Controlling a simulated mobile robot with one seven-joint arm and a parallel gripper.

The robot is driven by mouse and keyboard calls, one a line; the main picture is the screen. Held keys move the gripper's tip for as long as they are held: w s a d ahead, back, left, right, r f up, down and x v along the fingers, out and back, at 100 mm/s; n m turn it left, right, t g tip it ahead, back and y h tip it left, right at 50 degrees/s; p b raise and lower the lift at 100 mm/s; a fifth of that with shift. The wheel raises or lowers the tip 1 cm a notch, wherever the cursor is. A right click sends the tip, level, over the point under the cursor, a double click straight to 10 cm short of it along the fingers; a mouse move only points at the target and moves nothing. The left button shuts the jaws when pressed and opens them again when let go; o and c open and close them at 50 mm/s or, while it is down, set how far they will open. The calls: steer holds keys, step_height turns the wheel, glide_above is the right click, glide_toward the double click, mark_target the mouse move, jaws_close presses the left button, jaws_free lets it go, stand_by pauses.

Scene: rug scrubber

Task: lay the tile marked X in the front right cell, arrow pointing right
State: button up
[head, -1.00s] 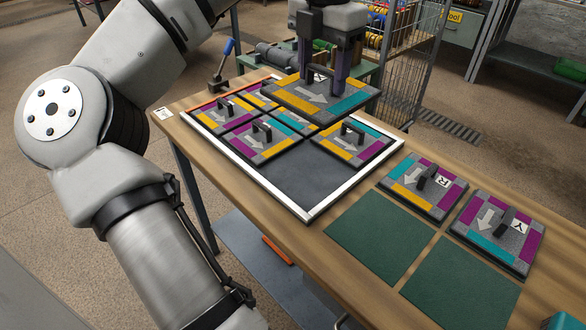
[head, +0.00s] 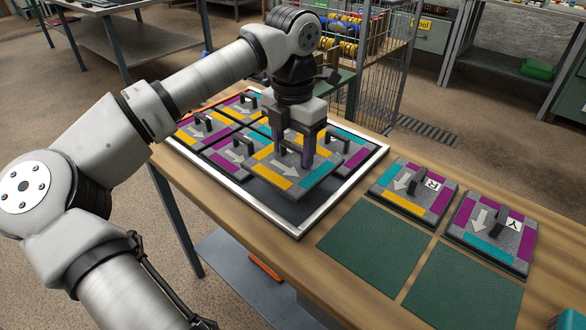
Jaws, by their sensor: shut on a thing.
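My gripper (head: 296,158) is shut on a tile (head: 317,179), which lies level, with yellow and teal edges and a white arrow toward the picture's lower right. Its letter is hidden, so I cannot confirm the X. The tile is over the front right cell (head: 290,211) of the white-rimmed tray (head: 346,190). Dark floor shows in front of it; it seems slightly raised, but I cannot tell the gap. Other handled tiles fill the visible cells, including a left neighbour (head: 225,163) and one behind (head: 354,157), partly hidden.
Tile R (head: 411,184) and tile Y (head: 487,224) lie on the wooden table right of the tray. Two bare green mats (head: 375,245) (head: 465,285) lie in front of them. A wire cage (head: 395,95) stands behind the table.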

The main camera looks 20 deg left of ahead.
mark_target(293, 160)
steer(key=shift+f, duration=2.7)
steer(key=shift+f+b, duration=0.2)
steer(key=shift+b, duration=0.1)
steer(key=o, duration=1.2)
steer(key=shift+c, duration=0.2)
steer(key=shift+r, duration=0.15)
step_height(293, 160, up, 12)
steer(key=shift+r+p, duration=0.1)
steer(key=shift+p, duration=0.45)
